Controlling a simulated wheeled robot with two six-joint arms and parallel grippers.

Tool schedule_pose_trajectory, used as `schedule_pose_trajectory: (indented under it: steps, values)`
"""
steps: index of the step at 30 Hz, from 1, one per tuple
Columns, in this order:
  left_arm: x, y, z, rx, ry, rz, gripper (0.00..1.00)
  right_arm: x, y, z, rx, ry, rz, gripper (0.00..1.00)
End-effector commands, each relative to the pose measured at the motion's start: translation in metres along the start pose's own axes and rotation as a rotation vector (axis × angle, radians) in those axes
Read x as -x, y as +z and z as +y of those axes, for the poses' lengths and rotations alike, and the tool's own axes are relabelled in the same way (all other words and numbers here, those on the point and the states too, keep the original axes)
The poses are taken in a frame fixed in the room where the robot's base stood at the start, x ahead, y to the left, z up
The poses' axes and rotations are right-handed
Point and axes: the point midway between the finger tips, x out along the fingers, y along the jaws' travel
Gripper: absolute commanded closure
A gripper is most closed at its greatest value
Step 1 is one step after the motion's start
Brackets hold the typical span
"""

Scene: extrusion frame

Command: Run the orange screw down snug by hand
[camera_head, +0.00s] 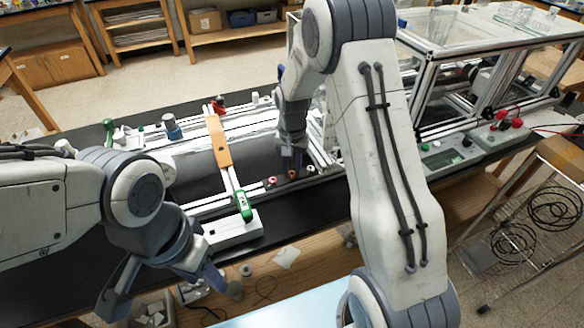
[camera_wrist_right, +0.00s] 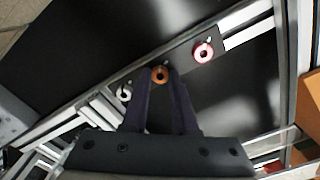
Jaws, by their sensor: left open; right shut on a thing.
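The orange screw (camera_wrist_right: 160,74) sits at the dark bracket on the extrusion frame (camera_wrist_right: 248,29), between my right gripper's fingertips. My right gripper (camera_wrist_right: 159,80) is shut on it, with the fingers on either side of its round head. In the head view my right gripper (camera_head: 291,168) reaches down to the frame's near rail, and its own forearm covers part of it. A pink-red screw (camera_wrist_right: 203,52) and a grey-white screw (camera_wrist_right: 124,93) stand on either side of the orange one. My left gripper (camera_head: 164,294) is open and empty, in front of the table's near edge.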

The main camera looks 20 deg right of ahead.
Motion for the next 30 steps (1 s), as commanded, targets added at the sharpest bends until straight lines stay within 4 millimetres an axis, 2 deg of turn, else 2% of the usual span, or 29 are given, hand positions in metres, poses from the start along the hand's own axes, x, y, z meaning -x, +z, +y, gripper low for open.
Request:
schedule_pose_trajectory:
  steps: [15,16,18,30]
  values:
    - [0.0009,-0.0001,0.0001,0.000,0.000,0.000,0.50,0.0035,-0.0018,-0.0015,-0.021,-0.004,0.006,1.00]
    - [0.0009,0.0000,0.0001,0.000,0.000,0.000,0.50,0.0035,-0.0018,-0.0015,-0.020,-0.004,0.006,0.70]
    - [0.0009,0.0000,0.0001,0.000,0.000,0.000,0.50,0.0033,-0.0018,-0.0014,-0.020,-0.004,0.006,0.43]
    - [-0.0011,0.0001,-0.0001,0.000,0.000,0.000,0.50,0.0063,-0.0014,-0.0010,-0.020,-0.003,0.005,0.43]
